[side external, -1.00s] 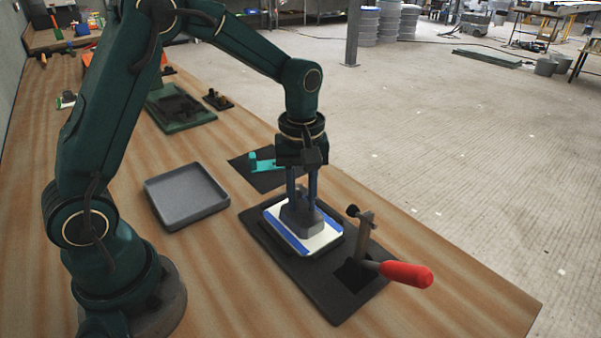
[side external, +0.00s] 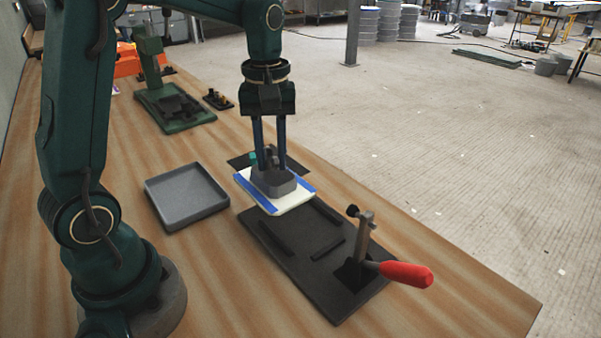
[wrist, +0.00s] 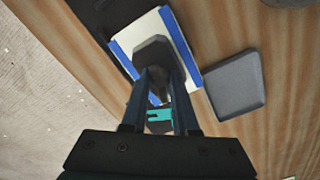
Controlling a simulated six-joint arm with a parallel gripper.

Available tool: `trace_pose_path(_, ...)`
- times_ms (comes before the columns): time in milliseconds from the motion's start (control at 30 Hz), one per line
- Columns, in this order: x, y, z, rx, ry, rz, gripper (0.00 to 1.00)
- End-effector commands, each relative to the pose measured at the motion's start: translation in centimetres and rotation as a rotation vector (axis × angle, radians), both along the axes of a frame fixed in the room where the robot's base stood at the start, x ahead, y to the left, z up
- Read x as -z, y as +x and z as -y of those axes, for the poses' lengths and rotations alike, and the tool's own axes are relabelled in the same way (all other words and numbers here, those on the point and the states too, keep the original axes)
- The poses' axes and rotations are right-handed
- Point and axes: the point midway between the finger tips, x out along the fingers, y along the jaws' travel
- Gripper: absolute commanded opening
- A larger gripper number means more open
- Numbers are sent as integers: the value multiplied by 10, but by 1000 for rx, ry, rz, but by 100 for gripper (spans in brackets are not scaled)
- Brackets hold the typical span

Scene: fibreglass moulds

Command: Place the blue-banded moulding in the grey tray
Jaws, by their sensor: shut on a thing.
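The blue-banded moulding (side external: 292,201) is a white plate with blue bands along its edges and a dark grey block on top. My gripper (side external: 269,168) is shut on that block and holds the moulding in the air, above the far end of the black fixture. The moulding also shows in the wrist view (wrist: 181,37), between the fingers (wrist: 160,78). The grey tray (side external: 187,218) lies empty on the bench, left of the moulding and apart from it. It shows at the right in the wrist view (wrist: 258,101).
The black fixture (side external: 290,281) with low rails and a red-handled clamp (side external: 405,274) stands at the front right. A dark mat with a teal piece (side external: 253,158) lies behind the moulding. A green press (side external: 172,106) stands farther back. Bench between tray and fixture is clear.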

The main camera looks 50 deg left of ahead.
Motion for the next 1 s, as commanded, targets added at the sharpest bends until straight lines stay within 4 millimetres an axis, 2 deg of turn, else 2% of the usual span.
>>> trace_pose_path(33, -8, -4, -11, -9, 1, 7, 0)
trace_pose_path(200, -25, -18, -37, -6, 2, 5, 0)
trace_pose_path(467, -36, -25, -54, 45, 4, 8, 0)
trace_pose_path(567, -34, -25, -57, 123, 8, 14, 0)
trace_pose_path(633, -31, -27, -66, 169, 12, 17, 0)
trace_pose_path(767, -22, -39, -96, 209, 15, 17, 0)
trace_pose_path(1000, -8, -80, -152, 158, 13, 11, 0)
